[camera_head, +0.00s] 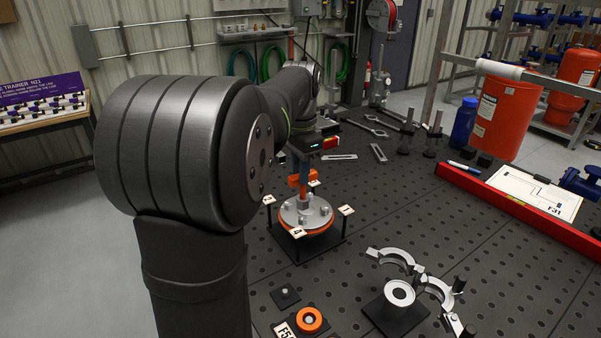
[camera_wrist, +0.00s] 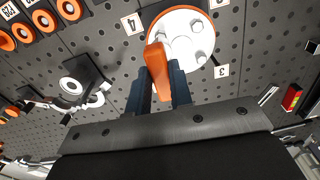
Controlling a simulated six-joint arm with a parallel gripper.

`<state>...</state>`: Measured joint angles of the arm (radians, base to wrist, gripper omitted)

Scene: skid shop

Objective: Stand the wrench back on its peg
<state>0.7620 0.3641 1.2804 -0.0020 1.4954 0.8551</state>
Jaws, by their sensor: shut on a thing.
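My gripper (camera_head: 300,168) is shut on the orange wrench (camera_head: 296,181), above a round flange (camera_head: 318,219) with a metal face, an orange rim and several bolts. A grey part shows below the orange grip, over the flange; I cannot tell whether it touches a bolt. In the wrist view the orange wrench (camera_wrist: 158,68) is between the dark fingers (camera_wrist: 162,92), with the flange (camera_wrist: 203,22) behind it. A small dark plate with a short stub (camera_head: 285,294) stands on the table in front of the flange; I cannot tell if it is the wrench's peg.
Numbered tags on posts (camera_head: 346,210) surround the flange. An open clamp (camera_head: 398,257) and a ring on a block (camera_head: 399,292) are to the right. An orange ring (camera_head: 309,319) is at the front. Bare perforated table (camera_head: 400,205) lies between.

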